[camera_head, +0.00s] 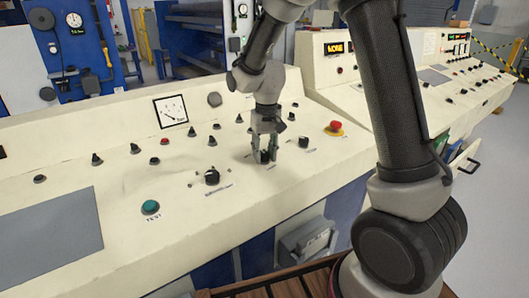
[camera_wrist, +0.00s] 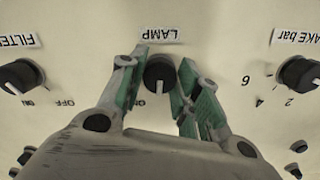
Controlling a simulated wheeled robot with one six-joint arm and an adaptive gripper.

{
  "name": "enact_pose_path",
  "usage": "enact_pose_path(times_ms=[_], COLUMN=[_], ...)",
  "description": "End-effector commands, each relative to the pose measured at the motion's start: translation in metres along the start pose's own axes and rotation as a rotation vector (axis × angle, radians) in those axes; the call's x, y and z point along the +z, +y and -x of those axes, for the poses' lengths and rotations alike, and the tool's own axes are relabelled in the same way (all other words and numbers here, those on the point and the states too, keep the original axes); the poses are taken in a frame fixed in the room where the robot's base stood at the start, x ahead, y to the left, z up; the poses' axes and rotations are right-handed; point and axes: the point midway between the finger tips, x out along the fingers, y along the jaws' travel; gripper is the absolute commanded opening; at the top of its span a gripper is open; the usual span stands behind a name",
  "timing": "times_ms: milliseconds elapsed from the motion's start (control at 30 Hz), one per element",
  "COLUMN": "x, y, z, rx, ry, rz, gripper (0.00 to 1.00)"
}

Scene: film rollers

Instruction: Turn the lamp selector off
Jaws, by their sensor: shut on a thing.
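The lamp selector is a black round knob (camera_wrist: 159,72) under a LAMP label (camera_wrist: 162,33) in the wrist view. Its white pointer line points down in that picture, near the partly visible ON mark (camera_wrist: 140,102). No OFF mark shows for this knob; the right finger covers that side. My gripper (camera_wrist: 158,78) has its green-padded fingers on both sides of the knob and is shut on it. In the head view my gripper (camera_head: 265,154) reaches down onto the same knob (camera_head: 265,157) on the cream console.
A FILTER knob (camera_wrist: 18,76) is left of the lamp knob and a brake-bar knob (camera_wrist: 300,73) is right in the wrist view. In the head view, a red emergency button (camera_head: 335,126), a teal TEST button (camera_head: 150,207) and another selector (camera_head: 212,177) stand on the console.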

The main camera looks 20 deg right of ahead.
Motion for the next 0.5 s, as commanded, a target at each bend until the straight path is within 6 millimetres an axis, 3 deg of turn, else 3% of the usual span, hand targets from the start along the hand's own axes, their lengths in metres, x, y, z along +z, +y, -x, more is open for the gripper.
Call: enact_pose_path(times_ms=[500], x=[0.0001], y=[-0.0007], z=[0.0002], rx=[0.032], ry=[0.001], rz=[0.434], gripper=[0.09])
